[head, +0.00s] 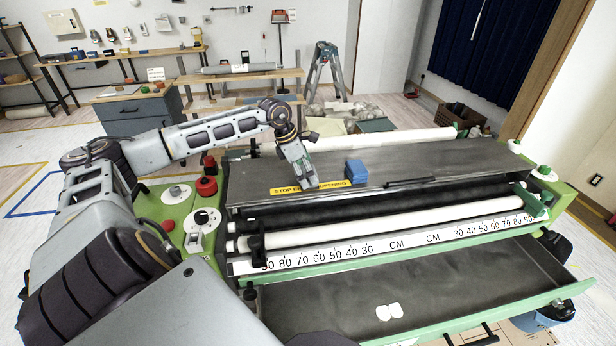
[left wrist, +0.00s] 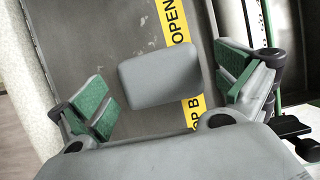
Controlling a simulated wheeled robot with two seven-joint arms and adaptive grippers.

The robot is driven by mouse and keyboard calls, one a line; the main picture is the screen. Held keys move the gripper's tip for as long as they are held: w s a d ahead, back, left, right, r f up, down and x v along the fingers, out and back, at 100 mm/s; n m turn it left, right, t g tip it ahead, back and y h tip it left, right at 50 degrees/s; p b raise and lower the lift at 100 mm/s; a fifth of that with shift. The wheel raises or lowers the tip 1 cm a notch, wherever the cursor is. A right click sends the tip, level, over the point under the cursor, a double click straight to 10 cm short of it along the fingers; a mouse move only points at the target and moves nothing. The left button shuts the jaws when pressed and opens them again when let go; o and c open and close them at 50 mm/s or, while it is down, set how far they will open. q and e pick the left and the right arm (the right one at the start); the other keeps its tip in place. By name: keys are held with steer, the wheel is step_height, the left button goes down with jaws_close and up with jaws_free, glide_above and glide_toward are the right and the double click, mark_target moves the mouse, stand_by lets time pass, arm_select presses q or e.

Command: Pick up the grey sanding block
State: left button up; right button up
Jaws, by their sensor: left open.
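The grey sanding block (left wrist: 160,77) shows in the left wrist view as a rounded grey block on the dark metal cover (left wrist: 105,35), beside and partly over a yellow label strip (left wrist: 176,18). My left gripper (head: 304,178) is open, with green finger pads on either side of the block in the left wrist view and clear gaps between them and it. In the head view the gripper points down at the cover by the yellow label (head: 335,184), and I cannot make out the grey block there. My right gripper is not in view.
A blue block (head: 355,171) sits on the cover just right of my left gripper. A control panel with a red knob (head: 206,186) lies to the left. White rollers (head: 340,232) and a ruler strip run in front. A lower tray (head: 450,285) holds white pieces (head: 389,312).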

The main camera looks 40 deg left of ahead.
arm_select(q)
steer(key=shift+w+d+f, duration=0.15)
steer(key=shift+w+f, duration=0.05)
steer(key=shift+f, duration=0.35)
steer(key=shift+c, duration=0.4)
steer(key=c, duration=1)
steer(key=shift+c, duration=0.3)
step_height(320, 180, up, 9)
steer(key=shift+f, duration=0.15)
steer(key=shift+r, duration=0.6)
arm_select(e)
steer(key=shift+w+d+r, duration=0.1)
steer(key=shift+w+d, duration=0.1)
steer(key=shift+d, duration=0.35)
